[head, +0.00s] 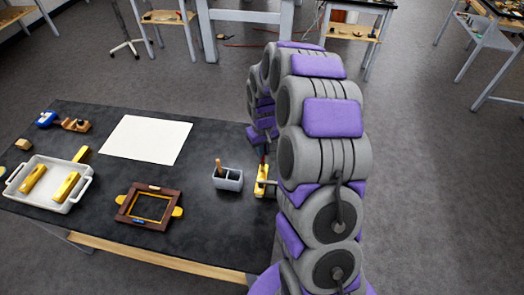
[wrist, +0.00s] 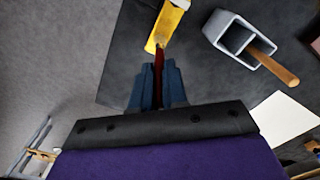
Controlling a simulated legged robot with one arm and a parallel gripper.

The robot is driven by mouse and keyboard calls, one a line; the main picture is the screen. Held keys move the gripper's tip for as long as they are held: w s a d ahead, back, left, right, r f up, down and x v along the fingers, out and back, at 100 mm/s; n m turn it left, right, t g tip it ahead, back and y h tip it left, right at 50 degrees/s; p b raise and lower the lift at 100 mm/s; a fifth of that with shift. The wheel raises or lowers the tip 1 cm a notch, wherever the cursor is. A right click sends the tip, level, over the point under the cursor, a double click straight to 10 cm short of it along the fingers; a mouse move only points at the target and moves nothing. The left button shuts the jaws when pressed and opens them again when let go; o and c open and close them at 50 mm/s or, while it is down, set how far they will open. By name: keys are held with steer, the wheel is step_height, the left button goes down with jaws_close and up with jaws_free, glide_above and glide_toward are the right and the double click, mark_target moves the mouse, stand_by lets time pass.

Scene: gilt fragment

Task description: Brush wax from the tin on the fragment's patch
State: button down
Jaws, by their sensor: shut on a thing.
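My gripper (wrist: 158,85), with blue fingers, is shut on a thin dark red handle (wrist: 158,62), likely a brush. The handle's far end meets or overlaps a yellow-gold piece (wrist: 165,25) in the wrist view; I cannot tell whether they touch. This gold piece, possibly the fragment, lies near the table's right edge in the head view (head: 261,181), just below my gripper (head: 263,160). A pale area (wrist: 181,3) shows at its far end in the wrist view. I cannot make out the wax tin for certain.
A grey two-part holder (head: 228,182) with a wooden-handled tool (head: 219,166) stands left of the gold piece. A brown frame (head: 128,205), a white tray (head: 80,196) with gold pieces and a white sheet (head: 147,138) lie farther left on the black table (head: 185,240).

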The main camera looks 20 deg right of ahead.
steer(key=shift+w+d+p, duration=0.3)
steer(key=shift+w+p, duration=0.05)
steer(key=shift+p, duration=0.3)
stand_by(2.9)
steer(key=shift+r, duration=0.1)
steer(key=shift+r+p, duration=0.95)
steer(key=shift+r, duration=2)
